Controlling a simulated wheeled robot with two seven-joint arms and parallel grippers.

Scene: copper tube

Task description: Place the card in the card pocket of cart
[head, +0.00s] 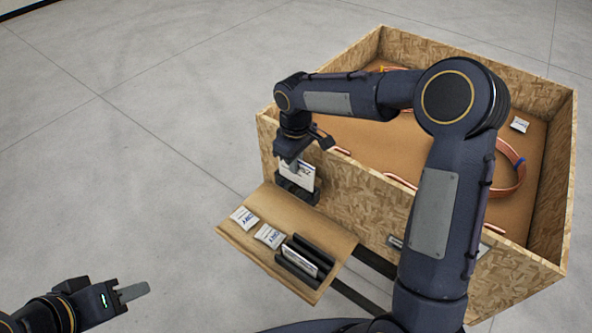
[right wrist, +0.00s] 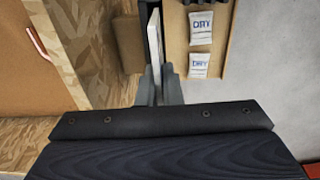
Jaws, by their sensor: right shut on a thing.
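The white card (head: 301,176) with dark printing stands upright between the fingers of my right gripper (head: 296,165), which is shut on it. It shows edge-on in the right wrist view (right wrist: 154,45), with the gripper (right wrist: 158,88) around its near edge. The black card pocket (head: 297,192) is on the outer wall of the wooden cart (head: 282,150). The card's lower part is at the pocket's opening; I cannot tell how deep it sits. My left gripper (head: 134,292) is empty at lower left, seen side-on.
A shelf (head: 240,250) sticks out below the pocket, carrying white DRY packets (head: 269,236) and a black rack (head: 299,257) with cards. The cart holds copper tube (head: 512,175) and a small packet (head: 519,125). The floor at left is clear.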

